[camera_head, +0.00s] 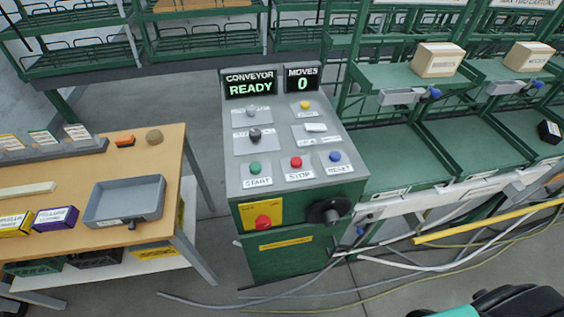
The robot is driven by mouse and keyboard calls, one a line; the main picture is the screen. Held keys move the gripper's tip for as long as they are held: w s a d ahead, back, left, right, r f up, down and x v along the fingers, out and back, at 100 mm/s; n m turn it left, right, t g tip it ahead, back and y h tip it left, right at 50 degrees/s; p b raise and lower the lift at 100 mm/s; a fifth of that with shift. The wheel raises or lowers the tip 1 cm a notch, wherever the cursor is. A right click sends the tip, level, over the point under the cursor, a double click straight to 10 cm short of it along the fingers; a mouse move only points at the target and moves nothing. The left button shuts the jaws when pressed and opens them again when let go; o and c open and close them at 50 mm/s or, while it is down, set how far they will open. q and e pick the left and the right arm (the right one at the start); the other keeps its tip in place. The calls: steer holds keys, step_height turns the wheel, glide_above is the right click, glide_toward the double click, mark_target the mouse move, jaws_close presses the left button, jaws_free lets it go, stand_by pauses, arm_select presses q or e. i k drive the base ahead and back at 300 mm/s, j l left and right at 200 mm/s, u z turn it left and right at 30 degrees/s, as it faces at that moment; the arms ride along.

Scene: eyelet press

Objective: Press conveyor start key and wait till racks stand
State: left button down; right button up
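The green start key (255,167) sits on the sloped grey top of the control console (226,178), above a label reading START. A red stop key (296,162) and a blue reset key (335,156) are in the same row to its right. The conveyor display (250,84) reads READY, and the moves display (303,79) reads 0. The green racks (395,72) stand behind and to the right of the console. Neither gripper is in view. Nothing covers the start key.
A wooden bench (165,210) with a grey tray (88,211) stands left of the console. A black knob (328,211) and red switch (263,221) are on the console front. Cartons (437,60) sit on the racks. Hoses and a yellow bar (490,222) lie at right.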

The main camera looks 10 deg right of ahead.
mark_target(255, 168)
steer(key=k+l, duration=0.1)
steer(key=l, duration=2.1)
steer(key=k+z, duration=0.05)
steer(key=k, duration=0.05)
